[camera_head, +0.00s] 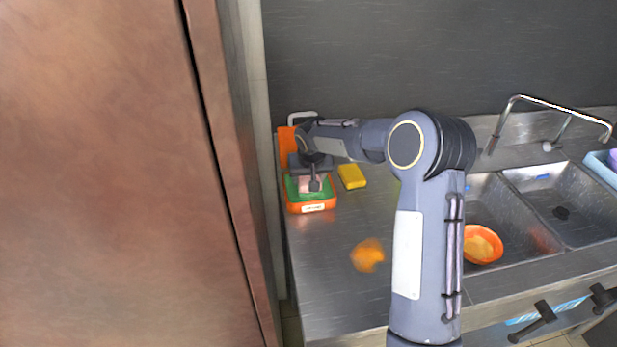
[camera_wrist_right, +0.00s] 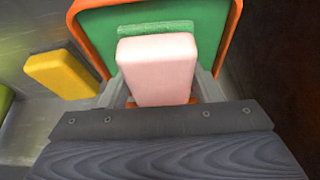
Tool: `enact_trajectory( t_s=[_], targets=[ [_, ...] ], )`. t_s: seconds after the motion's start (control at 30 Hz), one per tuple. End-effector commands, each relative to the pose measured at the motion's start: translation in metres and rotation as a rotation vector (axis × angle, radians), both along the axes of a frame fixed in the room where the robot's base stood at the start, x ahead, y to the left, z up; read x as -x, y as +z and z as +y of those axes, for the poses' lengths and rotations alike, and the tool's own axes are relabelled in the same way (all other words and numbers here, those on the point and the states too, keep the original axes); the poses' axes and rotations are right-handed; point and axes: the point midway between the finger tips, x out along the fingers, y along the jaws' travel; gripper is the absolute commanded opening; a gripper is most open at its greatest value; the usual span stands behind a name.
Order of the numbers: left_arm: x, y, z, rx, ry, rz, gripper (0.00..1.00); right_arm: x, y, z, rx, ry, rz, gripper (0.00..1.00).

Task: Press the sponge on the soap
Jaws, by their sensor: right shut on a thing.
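The sponge (camera_wrist_right: 157,68) is a pink block with a rough green layer along its far edge. My right gripper (camera_head: 311,186) is shut on it; in the wrist view the fingers (camera_wrist_right: 160,90) lie on both its sides. The sponge is over a green slab (camera_wrist_right: 207,25) in an orange-rimmed tray (camera_head: 313,208), at the left end of the counter. The green slab appears to be the soap. Whether the sponge touches it is hard to tell. My left gripper is not in view.
A yellow block (camera_head: 351,176) lies right of the tray, also in the wrist view (camera_wrist_right: 62,74). An orange item (camera_head: 287,146) stands behind. An orange bowl (camera_head: 482,245) sits in the left sink basin. A tall brown panel (camera_head: 110,180) borders the counter on the left.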

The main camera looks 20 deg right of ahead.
Motion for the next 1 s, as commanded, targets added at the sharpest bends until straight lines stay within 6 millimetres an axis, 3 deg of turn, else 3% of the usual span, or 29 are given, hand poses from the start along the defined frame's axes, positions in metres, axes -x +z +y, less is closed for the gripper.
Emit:
enact_trajectory(
  t_s=[0.27, 1.0],
  targets=[
    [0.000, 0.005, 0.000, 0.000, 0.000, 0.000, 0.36, 0.001, 0.006, 0.000, 0.000, 0.000, 0.005, 0.39],
    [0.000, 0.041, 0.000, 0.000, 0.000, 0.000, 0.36, 0.000, 0.067, 0.000, 0.000, 0.001, 0.001, 0.39]
  ],
)
